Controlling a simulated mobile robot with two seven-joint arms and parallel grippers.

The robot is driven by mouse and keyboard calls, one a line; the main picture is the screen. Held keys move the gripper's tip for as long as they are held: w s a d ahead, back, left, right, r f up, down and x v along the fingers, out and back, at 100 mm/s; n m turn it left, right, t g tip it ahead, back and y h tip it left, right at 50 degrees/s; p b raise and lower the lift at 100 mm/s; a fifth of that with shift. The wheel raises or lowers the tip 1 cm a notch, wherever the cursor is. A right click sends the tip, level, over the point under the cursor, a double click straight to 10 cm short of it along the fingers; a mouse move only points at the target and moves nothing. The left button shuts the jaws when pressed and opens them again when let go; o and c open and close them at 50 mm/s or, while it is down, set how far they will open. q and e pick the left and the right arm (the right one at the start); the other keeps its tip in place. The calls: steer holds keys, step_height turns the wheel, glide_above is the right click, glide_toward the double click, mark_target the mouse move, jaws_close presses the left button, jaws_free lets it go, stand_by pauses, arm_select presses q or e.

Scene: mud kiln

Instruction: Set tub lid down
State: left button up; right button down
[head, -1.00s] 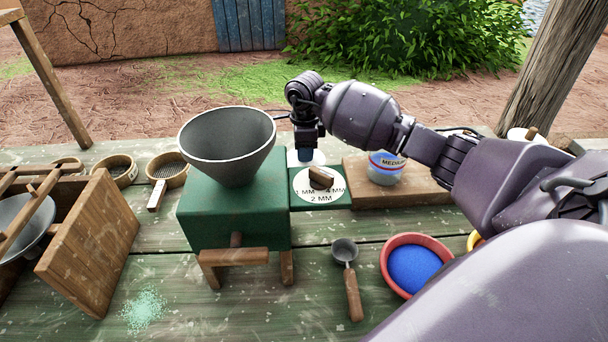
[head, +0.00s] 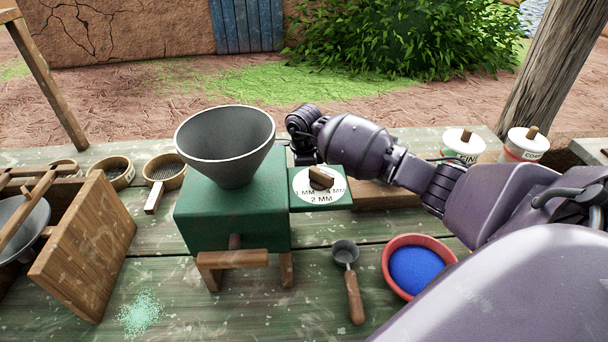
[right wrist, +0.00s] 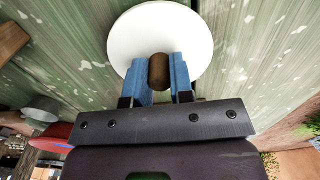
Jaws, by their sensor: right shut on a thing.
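The tub lid (right wrist: 127,38) is a white disc with a brown knob (right wrist: 159,72), seen in the right wrist view. My right gripper (right wrist: 160,68) has its blue fingers on either side of the knob and is shut on it. Green planks show around the lid; I cannot tell whether it touches them. In the head view the lid and right fingertips are hidden behind the green grinder (head: 230,210). My left gripper is not in view.
Two white lidded tubs (head: 462,144) (head: 527,143) stand at the back right. A wooden block (head: 385,197) lies below my right arm. A red bowl of blue powder (head: 408,242) and a scoop (head: 350,285) are in front. Sieves (head: 163,170) sit left of the grinder.

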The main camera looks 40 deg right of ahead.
steer(key=shift+f, duration=0.15)
steer(key=c, duration=1)
jaws_free()
step_height(320, 180, up, 12)
steer(key=p, duration=0.1)
